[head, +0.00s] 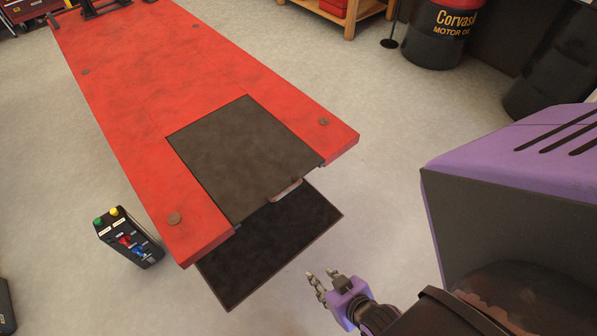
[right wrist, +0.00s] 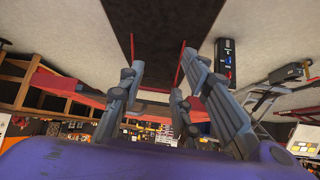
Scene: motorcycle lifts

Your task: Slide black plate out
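The black plate (head: 245,155) lies flat in the near end of the long red lift table (head: 140,80), with red surface on both sides. A small pale cutout or handle (head: 287,190) shows at its near edge. My right gripper (head: 328,280) is in front of the lift's near end, apart from the plate, with its fingers spread and nothing between them. The spread fingers (right wrist: 158,95) also show in the right wrist view. My left gripper is not in view.
A dark rectangular mat or panel (head: 275,240) shows below the lift's near end. A control box (head: 128,238) with coloured buttons stands left of the lift. A black and red oil drum (head: 436,40) and a wooden bench (head: 350,18) stand at the back right. Grey floor right of the lift is clear.

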